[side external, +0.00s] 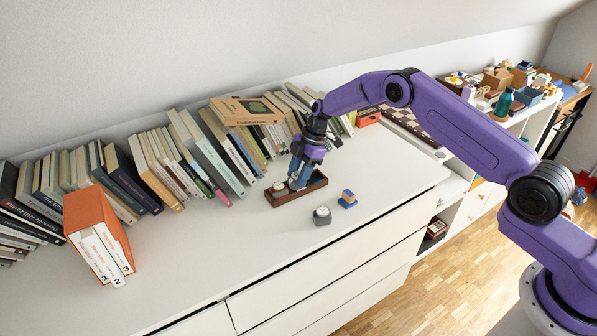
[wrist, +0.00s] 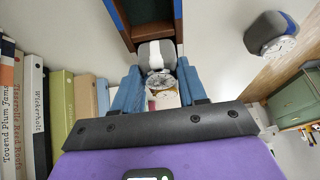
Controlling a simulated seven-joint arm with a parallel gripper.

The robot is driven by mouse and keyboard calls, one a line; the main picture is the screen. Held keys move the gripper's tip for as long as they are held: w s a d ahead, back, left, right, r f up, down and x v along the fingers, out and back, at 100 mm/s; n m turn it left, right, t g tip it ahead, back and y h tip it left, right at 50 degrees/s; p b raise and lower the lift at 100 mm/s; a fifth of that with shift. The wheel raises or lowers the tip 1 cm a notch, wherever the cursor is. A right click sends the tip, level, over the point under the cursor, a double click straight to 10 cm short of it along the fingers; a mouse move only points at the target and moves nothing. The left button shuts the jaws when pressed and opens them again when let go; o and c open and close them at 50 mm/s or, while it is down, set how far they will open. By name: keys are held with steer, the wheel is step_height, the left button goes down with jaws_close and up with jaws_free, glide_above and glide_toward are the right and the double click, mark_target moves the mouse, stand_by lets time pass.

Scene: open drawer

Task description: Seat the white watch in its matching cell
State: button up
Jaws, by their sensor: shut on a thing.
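My gripper (side external: 296,183) is at the brown wooden tray (side external: 312,187), low over its cells. In the wrist view its blue fingers (wrist: 157,88) are shut on the white watch (wrist: 157,58), a grey cushion with a white strap and a round silver dial. The tray (wrist: 122,25) lies just ahead of the watch in that view, showing a dark cell and blue-edged walls. I cannot tell whether the watch touches the tray. A small white-topped piece (side external: 278,187) shows at the tray's left end in the side view.
A grey cushion with a pale dial (side external: 322,215) and a blue piece with a tan top (side external: 347,199) stand on the white cabinet top (side external: 240,260). A blue-banded watch (wrist: 270,35) shows in the wrist view. Books (side external: 215,150) line the wall behind the tray.

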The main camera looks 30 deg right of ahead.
steer(key=shift+f, duration=0.35)
steer(key=o, duration=1.2)
steer(key=shift+o, duration=0.2)
steer(key=v, duration=1.7)
steer(key=shift+r, duration=0.25)
steer(key=shift+d, duration=0.1)
